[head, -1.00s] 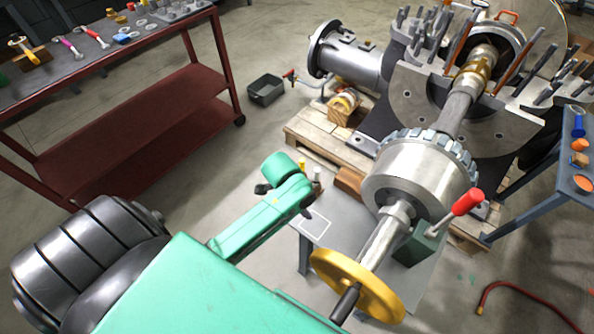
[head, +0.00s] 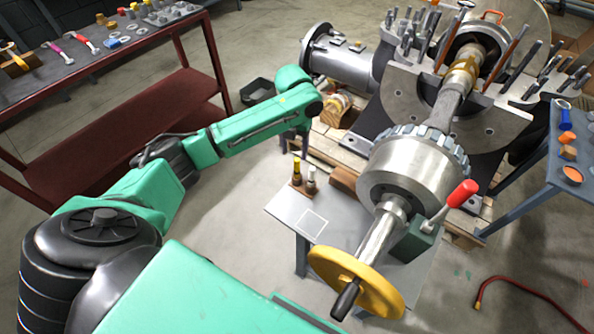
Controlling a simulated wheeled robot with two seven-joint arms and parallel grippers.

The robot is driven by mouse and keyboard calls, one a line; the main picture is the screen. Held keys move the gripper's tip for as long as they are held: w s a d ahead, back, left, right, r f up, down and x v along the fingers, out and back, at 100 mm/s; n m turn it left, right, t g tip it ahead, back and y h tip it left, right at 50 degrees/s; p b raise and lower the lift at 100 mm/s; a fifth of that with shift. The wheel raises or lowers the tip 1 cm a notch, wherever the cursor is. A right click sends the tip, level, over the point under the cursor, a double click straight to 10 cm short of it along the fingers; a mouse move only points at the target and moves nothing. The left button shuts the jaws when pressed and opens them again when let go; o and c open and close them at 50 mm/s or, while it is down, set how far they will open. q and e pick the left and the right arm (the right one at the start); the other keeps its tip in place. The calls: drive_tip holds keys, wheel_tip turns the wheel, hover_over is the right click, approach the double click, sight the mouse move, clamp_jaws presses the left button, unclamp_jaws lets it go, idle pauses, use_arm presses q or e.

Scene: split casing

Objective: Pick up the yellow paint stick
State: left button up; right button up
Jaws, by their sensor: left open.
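The yellow paint stick (head: 297,168) stands upright in a small brown holder (head: 297,187) on the grey side table. A white stick (head: 311,178) stands beside it to the right. My left gripper (head: 301,147) is open and just above the yellow stick in the picture. Its fingers are small and dark, and I cannot tell the exact gap to the stick. My right gripper is not in view.
The grey table (head: 283,211) has a white square outline. A yellow handwheel (head: 371,288) and a red-handled lever (head: 462,194) stand close on the right. Behind is the split casing (head: 405,92) with upright studs. A red tool cart (head: 120,150) stands at the left.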

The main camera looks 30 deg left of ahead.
sight(297, 159)
use_arm(q)
drive_tip(key=f, duration=0.6)
drive_tip(key=shift+w+d, duration=0.25)
drive_tip(key=shift+r, duration=0.1)
clamp_jaws()
drive_tip(key=shift+r, duration=0.1)
wheel_tip(297, 159, up, 20)
drive_tip(key=p, duration=0.1)
drive_tip(key=shift+p, duration=0.9)
